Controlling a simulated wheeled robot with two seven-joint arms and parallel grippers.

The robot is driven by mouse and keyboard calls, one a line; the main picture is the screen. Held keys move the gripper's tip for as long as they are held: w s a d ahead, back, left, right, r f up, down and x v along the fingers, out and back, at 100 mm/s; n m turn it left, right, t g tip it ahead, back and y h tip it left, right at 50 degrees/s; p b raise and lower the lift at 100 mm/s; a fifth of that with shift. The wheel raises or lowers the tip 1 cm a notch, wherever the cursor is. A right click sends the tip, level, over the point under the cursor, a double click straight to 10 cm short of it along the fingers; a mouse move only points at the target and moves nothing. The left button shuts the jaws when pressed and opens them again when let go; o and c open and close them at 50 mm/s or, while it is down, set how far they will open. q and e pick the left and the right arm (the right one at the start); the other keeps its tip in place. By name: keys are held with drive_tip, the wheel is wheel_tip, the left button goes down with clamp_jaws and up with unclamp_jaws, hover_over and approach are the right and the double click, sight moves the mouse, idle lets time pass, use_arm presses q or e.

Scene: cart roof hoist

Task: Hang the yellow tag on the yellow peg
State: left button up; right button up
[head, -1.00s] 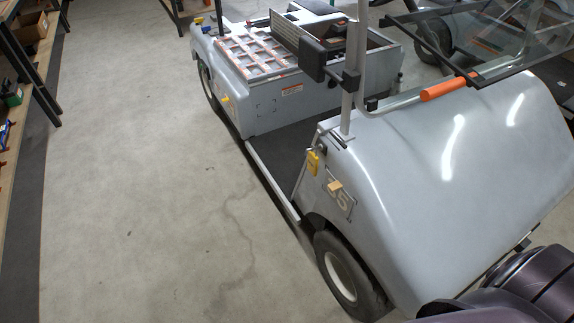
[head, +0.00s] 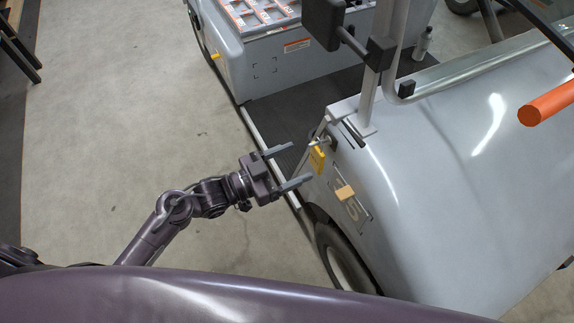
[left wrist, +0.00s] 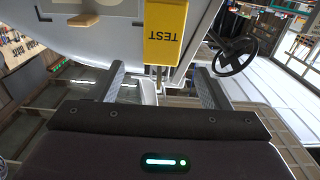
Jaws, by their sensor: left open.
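The yellow tag (head: 317,158) hangs from a dark fitting on the edge of the grey cart's rounded body. In the left wrist view the tag (left wrist: 165,35) appears upside down with the word TEST. My left gripper (head: 300,162) is open, its two fingers pointing at the tag from the left. In the left wrist view the space between its fingertips (left wrist: 159,70) is just short of the tag and looks empty. A small yellow peg (head: 215,56) sticks out of the side of the cart's other body section. My right gripper is not in view.
An orange bar (head: 548,102) is at right.

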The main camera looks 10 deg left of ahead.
sight(315, 150)
use_arm(q)
drive_tip(key=shift+x, duration=3.55)
drive_tip(key=c, duration=1.1)
drive_tip(key=shift+c, duration=0.4)
drive_tip(key=shift+r+p, duration=0.1)
drive_tip(key=shift+p, duration=0.2)
drive_tip(key=shift+r, duration=0.2)
drive_tip(key=shift+w+p, duration=0.1)
drive_tip(key=shift+p, duration=0.2)
drive_tip(key=shift+r, duration=0.15)
